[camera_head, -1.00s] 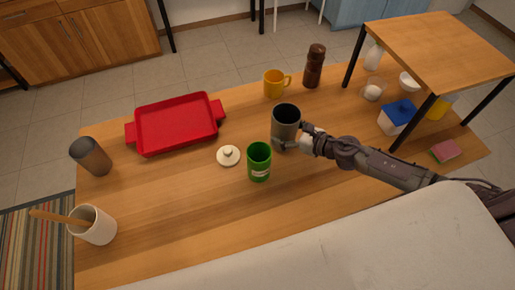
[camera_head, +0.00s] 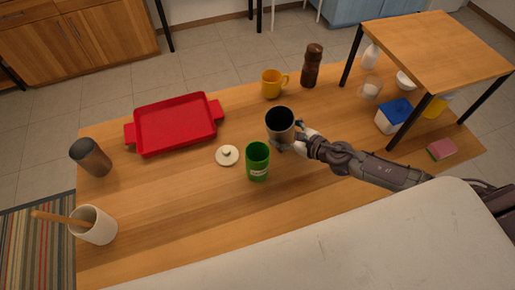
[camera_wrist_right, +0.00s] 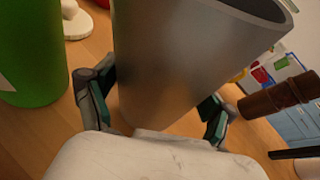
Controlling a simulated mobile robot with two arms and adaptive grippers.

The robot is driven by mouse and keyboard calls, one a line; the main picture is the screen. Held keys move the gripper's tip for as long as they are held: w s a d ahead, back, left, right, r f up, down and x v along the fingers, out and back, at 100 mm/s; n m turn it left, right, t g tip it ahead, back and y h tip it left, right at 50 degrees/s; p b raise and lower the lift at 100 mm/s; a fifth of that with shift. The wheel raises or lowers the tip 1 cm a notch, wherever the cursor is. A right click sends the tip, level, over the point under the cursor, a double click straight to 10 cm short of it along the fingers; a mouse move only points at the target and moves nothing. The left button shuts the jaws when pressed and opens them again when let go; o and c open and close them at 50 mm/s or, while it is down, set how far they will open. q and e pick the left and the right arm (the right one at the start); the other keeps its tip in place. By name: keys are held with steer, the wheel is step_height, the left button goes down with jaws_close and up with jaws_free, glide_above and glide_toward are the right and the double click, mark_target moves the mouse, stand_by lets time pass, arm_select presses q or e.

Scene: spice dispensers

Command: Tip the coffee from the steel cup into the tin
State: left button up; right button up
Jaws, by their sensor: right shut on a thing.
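The steel cup (camera_head: 281,128) is grey and open at the top, near the middle of the table in the head view. My right gripper (camera_head: 296,141) is shut on it from the right. In the right wrist view the cup (camera_wrist_right: 185,60) sits between the two fingers (camera_wrist_right: 155,105) and leans a little to the right. The green tin (camera_head: 257,163) stands open and upright just in front of the cup, with a gap between them; it also shows at the left of the wrist view (camera_wrist_right: 30,50). I cannot make out the coffee inside the cup. My left gripper is not in view.
A round cream lid (camera_head: 227,155) lies left of the tin. A red tray (camera_head: 176,125), a yellow mug (camera_head: 270,84) and a brown grinder (camera_head: 312,66) stand behind. A small raised table (camera_head: 435,45) is at the right. The table's front middle is clear.

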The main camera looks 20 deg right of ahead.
mark_target(276, 110)
steer(key=shift+s+a+r+n+t+h+p, duration=0.2)
steer(key=shift+r+n+t+h+p, duration=0.1)
steer(key=shift+r+n+p, duration=0.15)
steer(key=shift+s+a+r+n+t+h+p, duration=0.2)
steer(key=shift+r+n+t+p, duration=0.1)
steer(key=shift+r+n, duration=0.25)
steer(key=shift+s+a+r+n+t+p, duration=0.15)
steer(key=shift+r+n+p, duration=0.1)
steer(key=shift+r+p, duration=0.35)
steer(key=shift+w+a+r+n+t+p, duration=0.15)
steer(key=shift+r+n+p, duration=0.1)
steer(key=shift+r+p, duration=0.3)
steer(key=shift+s+r+n+h, duration=0.15)
steer(key=shift+r+n+h, duration=0.15)
steer(key=shift+n, duration=0.1)
steer(key=r+n+t, duration=0.1)
steer(key=n+t+b, duration=0.1)
steer(key=n, duration=0.1)
steer(key=shift+d+r+h+b, duration=0.2)
steer(key=shift+r+h+b, duration=0.1)
steer(key=shift+r, duration=0.05)
steer(key=shift+r+n+t, duration=0.4)
steer(key=shift+r+n, duration=0.4)
steer(key=shift+n, duration=0.1)
steer(key=shift+s+a+r+n+t+p, duration=0.25)
steer(key=shift+a+r+n+p, duration=0.2)
steer(key=shift+r+n, duration=0.25)
